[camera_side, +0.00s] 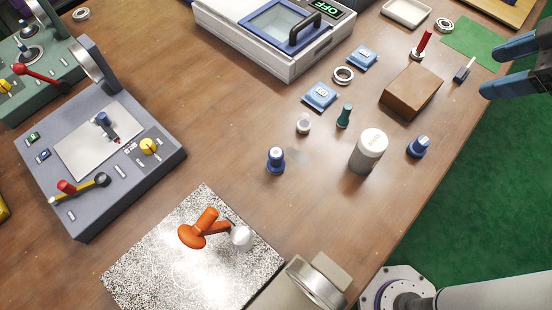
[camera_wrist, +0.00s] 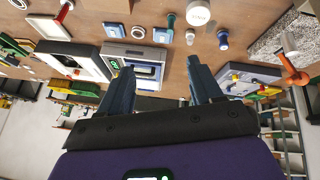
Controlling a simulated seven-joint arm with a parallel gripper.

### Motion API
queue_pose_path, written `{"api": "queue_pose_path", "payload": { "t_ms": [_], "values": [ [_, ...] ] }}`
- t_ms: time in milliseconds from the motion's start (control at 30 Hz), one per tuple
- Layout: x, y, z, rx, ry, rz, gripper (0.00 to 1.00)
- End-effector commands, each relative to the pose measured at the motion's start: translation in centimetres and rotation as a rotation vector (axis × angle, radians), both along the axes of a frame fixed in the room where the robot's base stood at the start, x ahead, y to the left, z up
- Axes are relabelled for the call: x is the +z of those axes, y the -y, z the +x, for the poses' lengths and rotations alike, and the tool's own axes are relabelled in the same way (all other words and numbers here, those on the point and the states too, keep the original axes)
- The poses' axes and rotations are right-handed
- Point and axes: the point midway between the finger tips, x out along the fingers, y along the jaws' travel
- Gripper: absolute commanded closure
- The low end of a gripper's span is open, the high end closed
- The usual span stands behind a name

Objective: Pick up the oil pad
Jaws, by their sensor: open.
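No object is clearly marked as the oil pad. Two flat blue square pieces with pale labels lie on the table: the near blue square (camera_side: 319,96) and the far blue square (camera_side: 362,59). I cannot tell whether either one is the oil pad. In the wrist view, a blue square (camera_wrist: 162,36) and another blue square (camera_wrist: 138,32) show near the top. My gripper (camera_side: 489,70) is open and empty at the right edge of the side view, above the green floor side and apart from these pieces. Its two fingers (camera_wrist: 160,64) also show spread in the wrist view.
A brown block (camera_side: 411,92), a white bottle (camera_side: 368,151) and a blue-capped jar (camera_side: 419,146) stand near the right table edge. A metal ring (camera_side: 343,75) lies between the blue squares. A machine (camera_side: 275,35) reading OFF stands behind.

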Motion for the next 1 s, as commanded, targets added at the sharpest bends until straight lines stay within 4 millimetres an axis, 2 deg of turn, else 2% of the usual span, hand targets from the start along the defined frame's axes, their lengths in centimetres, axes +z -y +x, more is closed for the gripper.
{"api": "queue_pose_path", "payload": {
  "t_ms": [33,100,200,300,400,500,700,933,1000],
  "values": [
    [0.1,-2.7,1.6,0.018,0.039,0.044,0.35],
    [0.5,-6.6,3.6,0.056,0.096,0.126,0.35],
    [1.0,-12.2,5.6,0.129,0.15,0.243,0.35],
    [1.0,-17.5,6.4,0.222,0.17,0.354,0.35],
    [0.9,-21.6,6.3,0.312,0.161,0.443,0.35],
    [0.5,-24.5,5.8,0.387,0.137,0.506,0.35],
    [-0.5,-28.5,4.2,0.509,0.068,0.59,0.35],
    [-1.9,-31.5,2.1,0.627,-0.032,0.654,0.35],
    [-3.2,-31.2,2.3,0.619,-0.031,0.651,0.35]
  ]
}}
